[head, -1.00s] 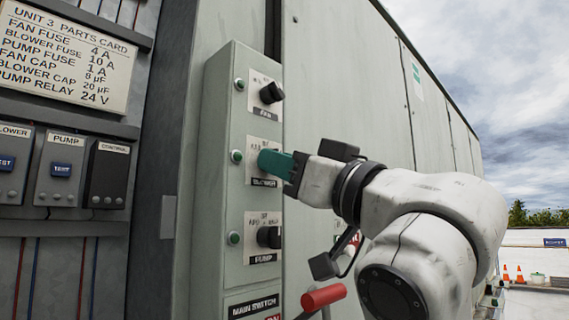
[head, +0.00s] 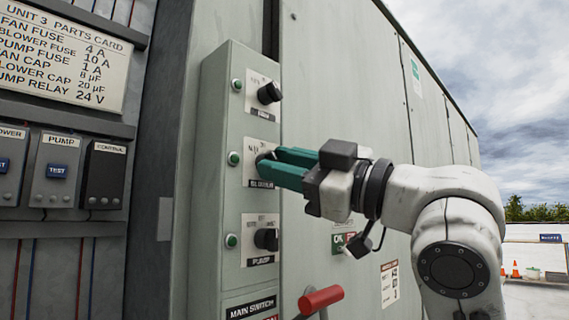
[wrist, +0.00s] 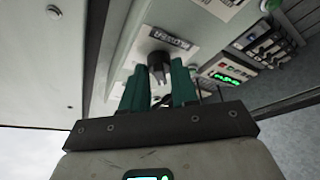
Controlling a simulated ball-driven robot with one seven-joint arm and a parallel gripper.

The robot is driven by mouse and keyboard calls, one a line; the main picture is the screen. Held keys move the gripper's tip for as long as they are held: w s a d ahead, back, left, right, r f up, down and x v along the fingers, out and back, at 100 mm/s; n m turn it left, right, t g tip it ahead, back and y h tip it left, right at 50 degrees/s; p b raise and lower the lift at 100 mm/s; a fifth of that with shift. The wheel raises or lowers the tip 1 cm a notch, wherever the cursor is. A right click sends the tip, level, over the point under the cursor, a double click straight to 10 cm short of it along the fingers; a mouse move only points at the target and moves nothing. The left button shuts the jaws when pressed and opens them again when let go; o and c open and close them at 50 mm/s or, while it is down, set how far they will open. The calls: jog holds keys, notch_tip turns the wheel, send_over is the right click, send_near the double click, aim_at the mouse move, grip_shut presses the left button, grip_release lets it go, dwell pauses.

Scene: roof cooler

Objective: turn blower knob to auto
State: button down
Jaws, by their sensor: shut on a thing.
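The blower knob is the middle of three black knobs on the grey control box (head: 213,200); in the head view it is mostly hidden behind my gripper's green fingers. In the wrist view the black blower knob (wrist: 158,66) shows between the fingers, in front of its white label plate (wrist: 168,40). My gripper (head: 263,166) reaches in from the right with its fingertips at the knob, shut on it; it also shows in the wrist view (wrist: 158,78). The markings around the knob are too small to read, so I cannot tell its setting.
The fan knob (head: 269,93) is above and the pump knob (head: 267,238) below. Green lamps (head: 234,158) sit left of the knobs. A red-handled main switch lever (head: 322,299) sticks out below. Relay modules (head: 55,170) and a parts card (head: 62,55) are at the left.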

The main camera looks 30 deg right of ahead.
jog(key=shift+n+g, duration=0.3)
jog(key=shift+n, duration=0.3)
jog(key=c, duration=0.9)
grip_release()
jog(key=b+v, duration=0.1)
jog(key=v, duration=0.9)
jog(key=shift+s+d+f+b, duration=0.2)
jog(key=shift+d+b, duration=0.05)
jog(key=shift+b, duration=0.15)
